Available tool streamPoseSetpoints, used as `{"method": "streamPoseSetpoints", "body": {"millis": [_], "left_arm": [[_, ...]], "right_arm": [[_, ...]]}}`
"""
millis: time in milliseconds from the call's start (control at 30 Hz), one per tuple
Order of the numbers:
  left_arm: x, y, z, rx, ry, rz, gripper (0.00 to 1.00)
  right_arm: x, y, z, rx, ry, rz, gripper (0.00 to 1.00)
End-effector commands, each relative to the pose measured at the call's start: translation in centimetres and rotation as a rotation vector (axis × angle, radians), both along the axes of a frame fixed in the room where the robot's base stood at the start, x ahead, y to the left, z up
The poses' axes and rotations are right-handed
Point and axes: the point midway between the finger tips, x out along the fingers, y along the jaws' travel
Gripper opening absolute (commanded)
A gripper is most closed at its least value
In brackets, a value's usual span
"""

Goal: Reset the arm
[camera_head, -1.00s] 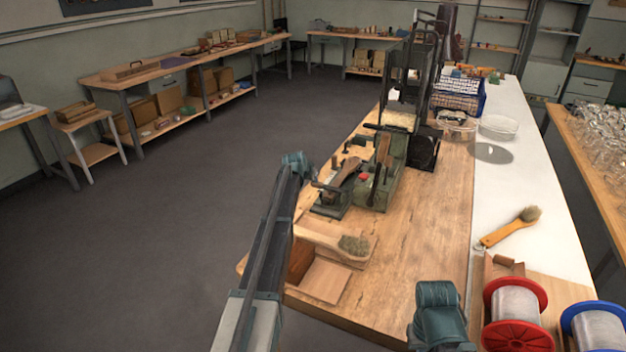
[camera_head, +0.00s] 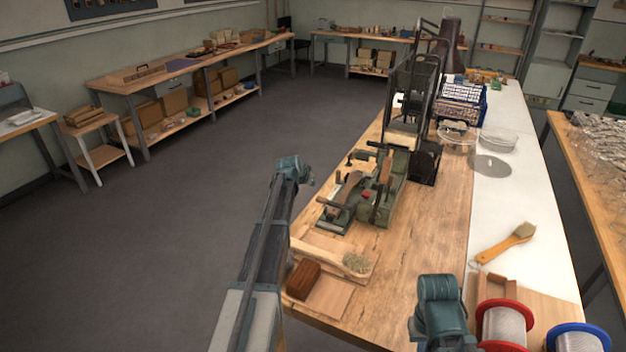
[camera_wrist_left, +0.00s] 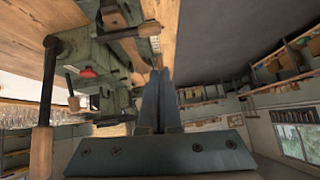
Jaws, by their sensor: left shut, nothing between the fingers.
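My left arm rises at the lower left of the head view, with its wrist (camera_head: 290,172) over the floor just off the left edge of the workbench (camera_head: 425,240). In the left wrist view my left gripper (camera_wrist_left: 160,75) is shut and empty, its two fingers side by side. The green tufting machine (camera_head: 372,195) stands on the bench to the right of that wrist; it also shows in the left wrist view (camera_wrist_left: 100,70), beside the fingers. Part of my right arm (camera_head: 440,305) shows at the bottom; its gripper fingers are not visible.
A wooden brush (camera_head: 335,255) and a brown block (camera_head: 303,279) lie near the bench's left corner. An orange-handled brush (camera_head: 505,243) lies on the white strip. Red (camera_head: 503,325) and blue (camera_head: 577,338) spools stand lower right. Open floor (camera_head: 180,240) lies left.

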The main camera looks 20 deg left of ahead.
Motion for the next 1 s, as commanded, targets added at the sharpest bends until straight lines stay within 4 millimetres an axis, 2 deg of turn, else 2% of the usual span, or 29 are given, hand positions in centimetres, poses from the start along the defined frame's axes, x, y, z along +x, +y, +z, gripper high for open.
{"method": "streamPoseSetpoints", "body": {"millis": [467, 567, 667, 767, 800, 900, 967, 1000], "left_arm": [[0.0, -0.1, 0.0, -0.001, 0.000, -0.001, 0.00], [-0.7, -1.7, -0.3, -0.006, 0.017, -0.014, 0.00], [-2.6, -5.9, -1.1, -0.020, 0.068, -0.048, 0.00], [-6.0, -11.9, -2.3, -0.036, 0.156, -0.096, 0.00], [-7.6, -14.4, -2.8, -0.041, 0.196, -0.115, 0.00], [-12.2, -20.0, -3.9, -0.044, 0.300, -0.155, 0.00], [-15.3, -23.1, -4.6, -0.039, 0.365, -0.177, 0.00], [-17.5, -25.0, -4.9, -0.034, 0.408, -0.189, 0.00]], "right_arm": [[0.0, 0.0, 0.0, 0.000, 0.000, 0.000, 0.00], [0.0, 0.0, 0.0, 0.000, 0.000, 0.000, 0.00], [0.0, 0.0, 0.0, 0.000, 0.000, 0.000, 0.00], [0.0, 0.0, 0.0, 0.000, 0.000, 0.000, 0.00], [0.0, 0.0, 0.0, 0.000, 0.000, 0.000, 0.00], [0.0, 0.0, 0.0, 0.000, 0.000, 0.000, 0.00], [0.0, 0.0, 0.0, 0.000, 0.000, 0.000, 0.00], [0.0, 0.0, 0.0, 0.000, 0.000, 0.000, 0.00]]}}
